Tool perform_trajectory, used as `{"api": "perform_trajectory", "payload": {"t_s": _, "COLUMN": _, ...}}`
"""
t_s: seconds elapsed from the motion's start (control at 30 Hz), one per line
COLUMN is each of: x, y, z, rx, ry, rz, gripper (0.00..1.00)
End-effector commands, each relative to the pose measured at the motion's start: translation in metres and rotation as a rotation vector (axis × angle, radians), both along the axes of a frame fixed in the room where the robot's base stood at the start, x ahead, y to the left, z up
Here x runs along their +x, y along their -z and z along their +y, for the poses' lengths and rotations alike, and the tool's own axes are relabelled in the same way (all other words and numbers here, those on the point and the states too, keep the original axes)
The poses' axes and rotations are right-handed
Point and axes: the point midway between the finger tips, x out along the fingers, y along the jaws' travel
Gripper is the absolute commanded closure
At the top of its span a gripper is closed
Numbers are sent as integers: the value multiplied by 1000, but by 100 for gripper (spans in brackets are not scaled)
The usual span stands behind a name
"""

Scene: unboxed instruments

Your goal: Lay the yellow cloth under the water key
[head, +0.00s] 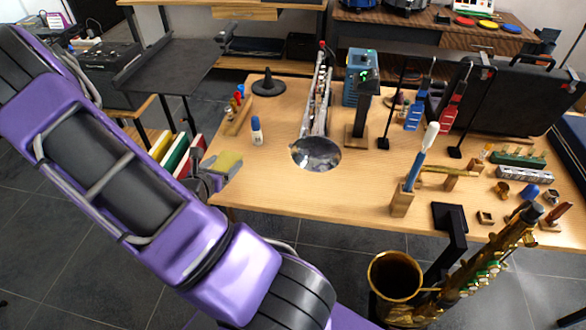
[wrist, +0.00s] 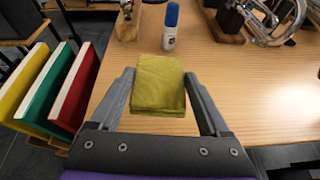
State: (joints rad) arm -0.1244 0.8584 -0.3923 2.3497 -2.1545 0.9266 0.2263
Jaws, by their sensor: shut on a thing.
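The yellow cloth (wrist: 160,84) is a flat folded pad between the two fingers of my gripper (wrist: 158,78) in the wrist view. My gripper is shut on it, and it hangs by the table's left edge. In the head view the cloth (head: 228,161) shows at the end of my gripper (head: 222,168), left of the blue-capped bottle. A silver brass instrument (head: 318,92) lies lengthwise on the table, its round bell (head: 317,153) toward me. Part of it shows at the upper right of the wrist view (wrist: 275,22). I cannot make out the water key.
A white bottle with blue cap (head: 257,131) stands between cloth and instrument. A wooden rack (head: 238,118) with small coloured bottles is behind it. Upright books (wrist: 77,88) stand beside the table's left edge. The wooden tabletop (head: 270,185) is bare in front.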

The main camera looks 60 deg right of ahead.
Motion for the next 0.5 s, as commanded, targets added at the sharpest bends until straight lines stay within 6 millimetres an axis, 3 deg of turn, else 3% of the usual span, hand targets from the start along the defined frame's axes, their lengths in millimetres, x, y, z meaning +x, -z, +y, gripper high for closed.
{"api": "perform_trajectory", "payload": {"t_s": 0.03, "x": -18, "y": 15, "z": -1, "rx": 7, "ry": 47, "rz": -2, "gripper": 73}}
{"api": "perform_trajectory", "payload": {"t_s": 0.2, "x": -71, "y": 32, "z": 5, "rx": 7, "ry": 182, "rz": 1, "gripper": 73}}
{"api": "perform_trajectory", "payload": {"t_s": 0.33, "x": -103, "y": 37, "z": 11, "rx": 0, "ry": 260, "rz": 9, "gripper": 73}}
{"api": "perform_trajectory", "payload": {"t_s": 0.5, "x": -126, "y": 37, "z": 15, "rx": -12, "ry": 316, "rz": 19, "gripper": 73}}
